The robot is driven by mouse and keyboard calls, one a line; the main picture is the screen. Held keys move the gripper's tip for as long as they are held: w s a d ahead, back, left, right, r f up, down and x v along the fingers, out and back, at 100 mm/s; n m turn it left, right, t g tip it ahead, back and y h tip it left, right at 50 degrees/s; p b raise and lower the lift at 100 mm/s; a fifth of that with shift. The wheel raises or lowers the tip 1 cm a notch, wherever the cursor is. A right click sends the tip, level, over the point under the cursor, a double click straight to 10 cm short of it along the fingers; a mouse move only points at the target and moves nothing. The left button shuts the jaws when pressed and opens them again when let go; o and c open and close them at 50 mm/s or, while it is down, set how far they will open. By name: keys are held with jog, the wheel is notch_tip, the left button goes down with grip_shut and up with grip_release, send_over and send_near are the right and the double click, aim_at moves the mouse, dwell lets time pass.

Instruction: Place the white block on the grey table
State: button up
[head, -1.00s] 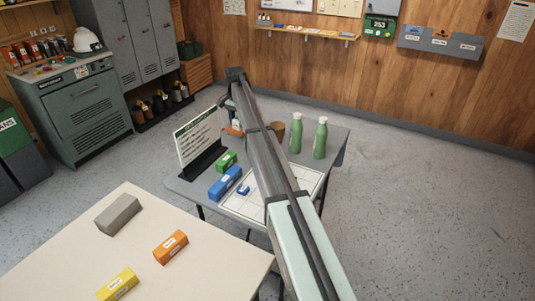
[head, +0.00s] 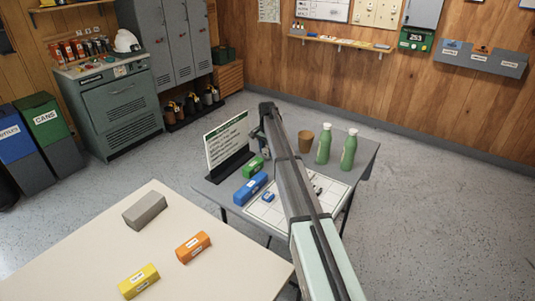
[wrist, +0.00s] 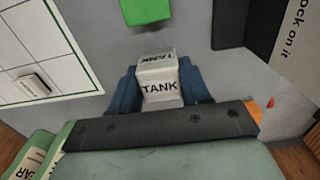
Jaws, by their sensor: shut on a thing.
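The white block (wrist: 160,84), marked TANK, is between the blue fingers of my gripper (wrist: 158,92) in the wrist view. My gripper is shut on it. The grey table (wrist: 95,30) shows behind the block; I cannot tell whether the block touches it. In the head view, the grey table (head: 365,150) stands behind the cream table, and the end of my arm is low over its far left part, near the sign. The white block is hidden there.
On the grey table are a green block (head: 253,166), a blue block (head: 250,189), a sign (head: 228,138), a gridded white sheet (head: 262,211) with small pieces, a brown cup (head: 305,141) and two green bottles (head: 323,146). The cream table (head: 85,255) holds grey, orange and yellow blocks.

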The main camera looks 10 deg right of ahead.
aim_at(267, 148)
jog(key=shift+f, duration=0.9)
jog(key=shift+f, duration=0.1)
jog(key=o, duration=1.1)
notch_tip(267, 148, up, 12)
jog(key=shift+r, duration=0.1)
